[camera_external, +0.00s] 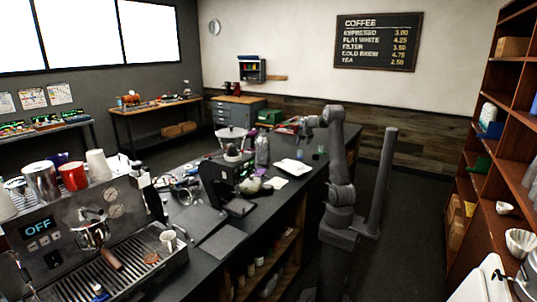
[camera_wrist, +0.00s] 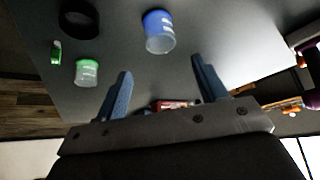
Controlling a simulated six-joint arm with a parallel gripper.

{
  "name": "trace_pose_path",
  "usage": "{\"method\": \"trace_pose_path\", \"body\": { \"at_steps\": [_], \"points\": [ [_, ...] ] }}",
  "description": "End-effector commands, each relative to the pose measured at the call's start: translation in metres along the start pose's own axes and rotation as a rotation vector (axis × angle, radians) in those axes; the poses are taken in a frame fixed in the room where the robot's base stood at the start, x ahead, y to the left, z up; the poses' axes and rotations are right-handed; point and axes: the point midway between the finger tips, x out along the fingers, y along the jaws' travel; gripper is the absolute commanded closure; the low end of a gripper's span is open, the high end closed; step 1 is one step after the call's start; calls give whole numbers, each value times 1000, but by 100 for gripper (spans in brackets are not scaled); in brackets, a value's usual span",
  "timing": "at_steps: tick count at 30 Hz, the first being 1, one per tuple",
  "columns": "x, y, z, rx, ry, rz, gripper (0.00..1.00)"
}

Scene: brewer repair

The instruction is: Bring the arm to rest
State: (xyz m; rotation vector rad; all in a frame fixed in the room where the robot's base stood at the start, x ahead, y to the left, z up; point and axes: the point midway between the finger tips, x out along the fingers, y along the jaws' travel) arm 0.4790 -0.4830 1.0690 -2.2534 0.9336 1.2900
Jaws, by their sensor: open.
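My grey arm stands upright beside the counter (camera_external: 225,243) in the external view, bent at the top, with my gripper (camera_external: 308,128) reaching left over the counter's far end. The gripper is small and dark there. In the wrist view my gripper (camera_wrist: 160,84) shows two blue-grey fingers spread wide apart, with nothing held between them. A blue-topped clear jar (camera_wrist: 159,31) and a green-topped clear jar (camera_wrist: 87,72) stand on the dark surface beyond the fingers, apart from them. A red item (camera_wrist: 170,104) shows partly behind the gripper's base.
A dark ring (camera_wrist: 80,18) and a small green item (camera_wrist: 57,52) lie near the jars. The espresso machine (camera_external: 75,235) and a black brewer (camera_external: 226,175) stand on the counter. Shelves (camera_external: 500,140) stand at right. Open floor (camera_external: 410,240) lies between arm and shelves.

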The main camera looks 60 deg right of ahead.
Motion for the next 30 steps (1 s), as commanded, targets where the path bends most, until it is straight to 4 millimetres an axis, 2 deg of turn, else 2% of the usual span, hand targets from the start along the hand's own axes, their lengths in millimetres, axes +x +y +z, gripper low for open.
{"method": "trace_pose_path", "body": {
  "at_steps": [1, 3, 18, 24, 30],
  "points": [
    [18, 0, 4, 0, -13, -1, 35],
    [31, 0, 4, 0, -13, -1, 35],
    [122, 0, 5, -1, -11, -1, 35],
    [82, 0, -18, 0, -3, 0, 35],
    [55, 30, -13, 3, -6, 1, 35]
  ]
}}
